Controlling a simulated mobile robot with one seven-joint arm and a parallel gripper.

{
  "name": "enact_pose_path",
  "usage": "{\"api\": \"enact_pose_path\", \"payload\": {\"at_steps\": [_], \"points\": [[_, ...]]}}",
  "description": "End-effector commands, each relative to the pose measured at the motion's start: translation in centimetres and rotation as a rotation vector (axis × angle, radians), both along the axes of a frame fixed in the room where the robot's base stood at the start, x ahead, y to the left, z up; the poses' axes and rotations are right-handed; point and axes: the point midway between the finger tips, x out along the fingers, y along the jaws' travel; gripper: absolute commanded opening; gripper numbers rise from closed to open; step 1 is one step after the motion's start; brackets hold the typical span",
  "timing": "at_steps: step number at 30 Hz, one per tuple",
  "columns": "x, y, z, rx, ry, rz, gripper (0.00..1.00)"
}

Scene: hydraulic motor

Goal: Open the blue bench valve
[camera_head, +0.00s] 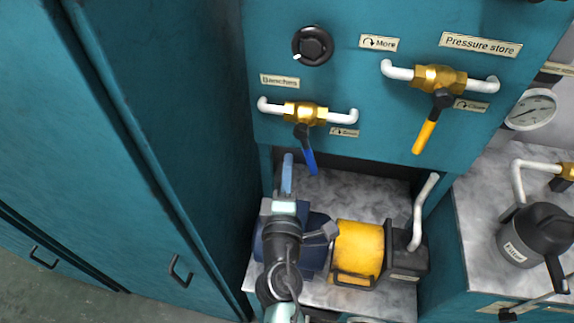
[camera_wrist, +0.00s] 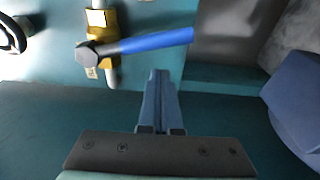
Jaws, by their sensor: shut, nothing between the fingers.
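The bench valve has a brass body (camera_head: 304,113) on the teal panel, with white pipes on both sides and a "Benches" label above. Its blue lever (camera_head: 309,160) hangs down, tilted slightly to the right at its lower end. My gripper (camera_head: 288,162) is shut and empty, just left of the lever in the head view. In the wrist view the blue lever (camera_wrist: 155,42) lies across the upper middle. The shut fingertips (camera_wrist: 160,76) point at it from below, with a small visible gap in the picture. Whether they touch in depth I cannot tell.
A second brass valve with a yellow lever (camera_head: 427,130) is at the right, under "Pressure store". A black knob (camera_head: 313,46) sits above the bench valve. A yellow motor (camera_head: 358,250) stands on the marble shelf below. A tall teal cabinet (camera_head: 150,130) closes off the left.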

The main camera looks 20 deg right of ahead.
Motion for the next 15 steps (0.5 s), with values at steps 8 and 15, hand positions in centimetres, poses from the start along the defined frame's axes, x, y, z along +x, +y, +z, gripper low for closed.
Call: {"api": "enact_pose_path", "payload": {"at_steps": [8,15], "points": [[-0.4,-0.6,0.1,-0.074,0.052,0.001,0.00],[-1.3,-1.9,0.2,-0.228,0.157,0.000,0.00]]}}
